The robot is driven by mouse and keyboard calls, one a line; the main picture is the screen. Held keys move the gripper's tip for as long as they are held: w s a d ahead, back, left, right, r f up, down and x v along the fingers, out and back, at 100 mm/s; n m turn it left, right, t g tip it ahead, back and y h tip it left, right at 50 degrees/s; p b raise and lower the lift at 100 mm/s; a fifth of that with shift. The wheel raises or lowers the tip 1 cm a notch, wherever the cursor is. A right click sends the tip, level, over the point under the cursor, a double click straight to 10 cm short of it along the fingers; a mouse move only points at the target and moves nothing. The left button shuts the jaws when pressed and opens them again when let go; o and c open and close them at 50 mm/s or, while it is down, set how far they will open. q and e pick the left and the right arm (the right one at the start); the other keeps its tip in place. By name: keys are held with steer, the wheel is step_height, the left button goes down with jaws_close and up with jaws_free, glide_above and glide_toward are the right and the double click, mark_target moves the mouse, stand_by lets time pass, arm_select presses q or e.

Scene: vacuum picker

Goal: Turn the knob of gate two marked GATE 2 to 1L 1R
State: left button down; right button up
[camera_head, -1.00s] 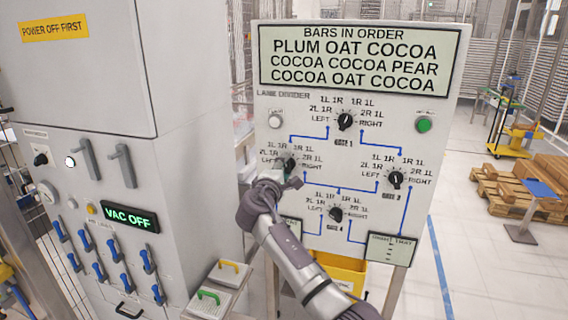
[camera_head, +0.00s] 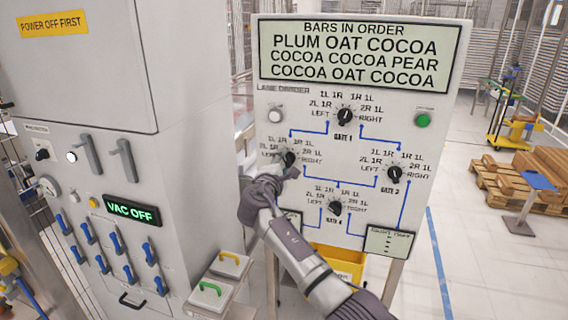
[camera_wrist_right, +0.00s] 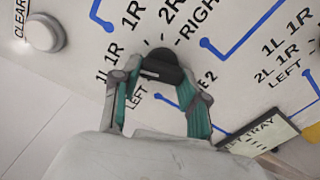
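The knob of gate two (camera_head: 288,158) is the left dial on the white lane divider panel (camera_head: 262,205). Position labels surround it. In the right wrist view this black knob (camera_wrist_right: 162,66) sits above partly covered lettering ending in "E 2", with a pale mark at its lower left. I cannot read its setting with certainty. My right gripper (camera_head: 290,173) is at this knob. In the wrist view its teal-lined fingers (camera_wrist_right: 159,84) stand apart, with their tips close to either side of the knob. Firm contact is not clear. My left gripper is out of view.
The gate 1 knob (camera_head: 345,116) is above, another knob (camera_head: 394,173) is right, and the gate 4 knob (camera_head: 335,207) is below. A white button (camera_head: 275,115) and green button (camera_head: 423,120) flank the top. A grey cabinet (camera_head: 190,160) reading VAC OFF stands close left.

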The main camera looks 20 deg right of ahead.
steer(key=o, duration=0.5)
steer(key=shift+c, duration=0.2)
steer(key=v, duration=1.2)
